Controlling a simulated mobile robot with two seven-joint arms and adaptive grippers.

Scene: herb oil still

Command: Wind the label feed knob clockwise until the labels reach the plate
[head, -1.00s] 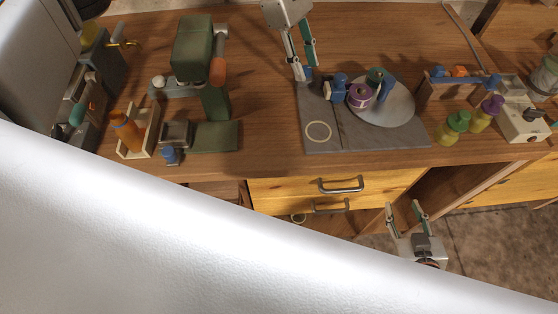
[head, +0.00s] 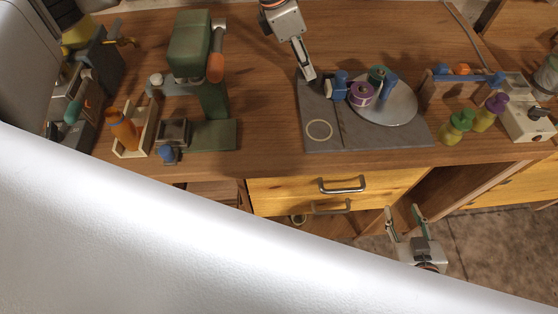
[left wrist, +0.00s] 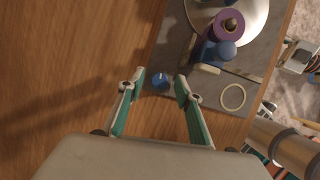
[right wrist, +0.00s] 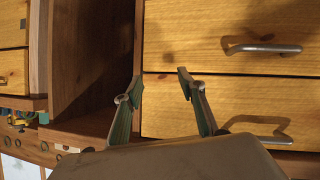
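The label unit is a grey base board (head: 345,139) carrying a purple roll (head: 361,95), a blue block (head: 340,84) and a round light disc (head: 399,104). In the left wrist view a small round blue knob (left wrist: 160,83) with a pale mark lies at the board's edge. My left gripper (left wrist: 160,76) is open, with the knob framed between its fingertips; I cannot tell whether they touch it. In the head view the left gripper (head: 308,76) is edge-on at the board's back left corner, hiding most of the knob. My right gripper (head: 403,208) is open and empty before the drawers.
A pale ring (head: 319,130) is on the board's front left. A green press (head: 190,50) and an orange bottle (head: 124,132) stand left. Yellow-green bottles (head: 456,127) stand right. Drawer handles (right wrist: 262,48) project near my right gripper. Bare tabletop lies left of the board.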

